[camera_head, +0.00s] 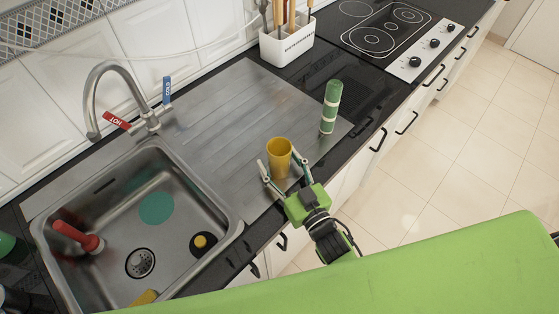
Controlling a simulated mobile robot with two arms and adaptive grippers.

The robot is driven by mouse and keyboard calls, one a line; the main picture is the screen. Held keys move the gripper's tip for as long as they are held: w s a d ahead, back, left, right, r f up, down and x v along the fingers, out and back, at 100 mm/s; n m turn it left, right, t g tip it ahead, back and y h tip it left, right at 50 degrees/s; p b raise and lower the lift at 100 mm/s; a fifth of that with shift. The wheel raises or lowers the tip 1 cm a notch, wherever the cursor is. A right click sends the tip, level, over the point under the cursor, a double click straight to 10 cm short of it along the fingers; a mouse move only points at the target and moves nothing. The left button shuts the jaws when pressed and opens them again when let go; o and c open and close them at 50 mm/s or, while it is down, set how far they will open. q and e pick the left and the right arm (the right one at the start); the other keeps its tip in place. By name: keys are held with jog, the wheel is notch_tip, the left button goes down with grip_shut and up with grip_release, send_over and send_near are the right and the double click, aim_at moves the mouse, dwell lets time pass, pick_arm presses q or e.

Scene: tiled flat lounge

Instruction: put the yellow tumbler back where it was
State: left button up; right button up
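The yellow tumbler (279,160) is upright on or just above the ribbed metal drainboard, right of the sink. My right gripper (281,164) comes from the lower right, with one finger on each side of the tumbler. The fingers are spread about as wide as the tumbler. I cannot tell whether they press on it or stand slightly apart, nor whether its base is lifted. My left gripper is not in view.
A green-and-white cylinder (330,107) stands at the drainboard's right edge. The sink (190,222) holds a red-handled plunger-like thing (78,236). A faucet (92,107) rises behind it. A white utensil holder (287,44) and hob (385,28) are farther back. Bare drainboard (215,120) lies left of the tumbler.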

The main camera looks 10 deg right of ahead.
jog(key=shift+r, duration=0.1)
jog(key=b+v, duration=0.2)
jog(key=v, duration=0.8)
jog(key=shift+s, duration=0.4)
jog(key=shift+s+d+r, duration=0.1)
jog(key=shift+s+d, duration=0.15)
jog(key=shift+s, duration=0.35)
